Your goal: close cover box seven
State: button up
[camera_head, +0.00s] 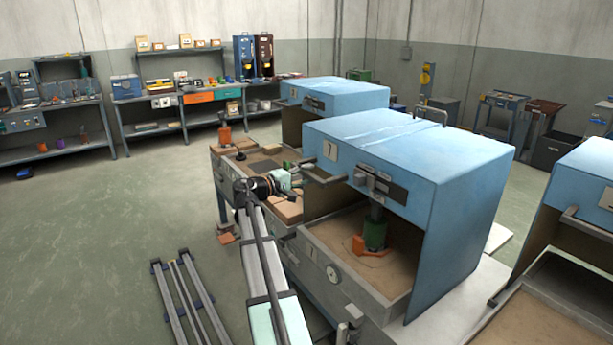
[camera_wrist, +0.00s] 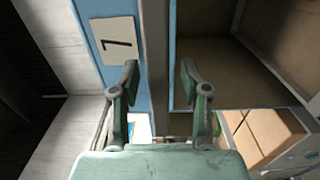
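Box seven has a blue cover (camera_head: 420,160) with a pale plate marked 7 (camera_head: 331,151); the plate also shows in the wrist view (camera_wrist: 114,42). The cover is raised, its front open above a grey tray with a sandy floor (camera_head: 345,232). A bar-like handle (camera_head: 322,176) sticks out at the cover's left front. My gripper (camera_wrist: 158,78) is open, its two green fingers on either side of a dark bar (camera_wrist: 157,45), probably this handle. Gaps show between bar and fingers. In the head view my gripper (camera_head: 297,172) is beside the cover's left front, its fingertips hard to make out.
A green and orange object (camera_head: 375,236) stands inside box seven. Another blue-covered box (camera_head: 345,97) is behind, and one (camera_head: 590,185) is at right. Brown blocks (camera_wrist: 268,135) lie near my right finger.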

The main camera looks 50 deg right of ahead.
jog(key=v, duration=1.2)
dwell(0.4)
